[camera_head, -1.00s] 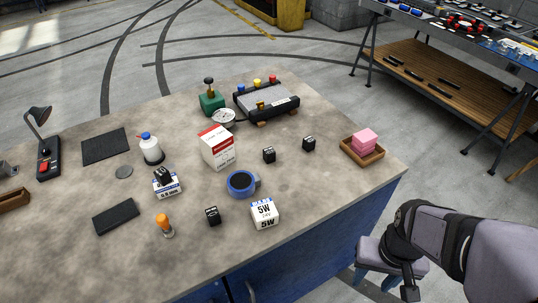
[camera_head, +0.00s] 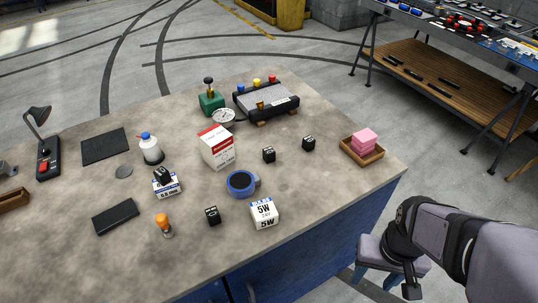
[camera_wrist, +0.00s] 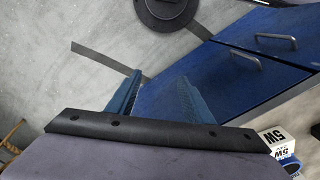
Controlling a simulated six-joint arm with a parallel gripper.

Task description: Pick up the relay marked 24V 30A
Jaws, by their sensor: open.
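Several small black relays stand on the grey worktop: one (camera_head: 269,155) right of the red-and-white carton, one (camera_head: 308,143) farther right, one (camera_head: 212,215) near the front. Another (camera_head: 163,176) sits on a small white-and-blue box (camera_head: 168,190). Their pale markings are too small to read, so I cannot tell which is 24V 30A. My gripper (camera_head: 391,281) is off the table, beyond its right front edge, away from all relays. In the wrist view its two blue fingers (camera_wrist: 157,96) are apart with nothing between them. No relay shows in that view.
A blue mug (camera_head: 240,184), a white 5W box (camera_head: 264,213), the carton (camera_head: 217,148) and an orange-topped bottle (camera_head: 164,225) stand around the relays. A wooden tray (camera_head: 375,155) with pink blocks is near the right corner. Blue drawers (camera_wrist: 215,62) lie below the worktop.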

